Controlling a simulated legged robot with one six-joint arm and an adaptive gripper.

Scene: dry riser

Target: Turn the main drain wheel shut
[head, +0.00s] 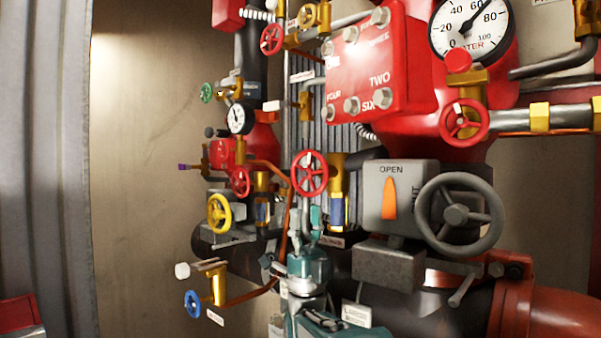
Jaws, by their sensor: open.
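My gripper (309,218) points upward in the lower middle of the head view, on the end of my teal arm. Its fingers are apart, with nothing seen between them. A red spoked handwheel (309,173) on a brass valve (338,195) is just above the fingertips. I cannot tell whether they touch it. A small tag (330,242) hangs below that valve, too small to read. No legible label marks which wheel is the main drain. Other red wheels show at the left (239,182), at the top (271,39) and at the right (464,122).
A large grey handwheel (459,214) stands right of a grey box (398,195) with an orange pointer by "OPEN". Yellow (220,213), green (207,93) and blue (192,304) wheels are at the left. A copper pipe (283,222) runs close left of my gripper. Bare wall (140,150) lies further left.

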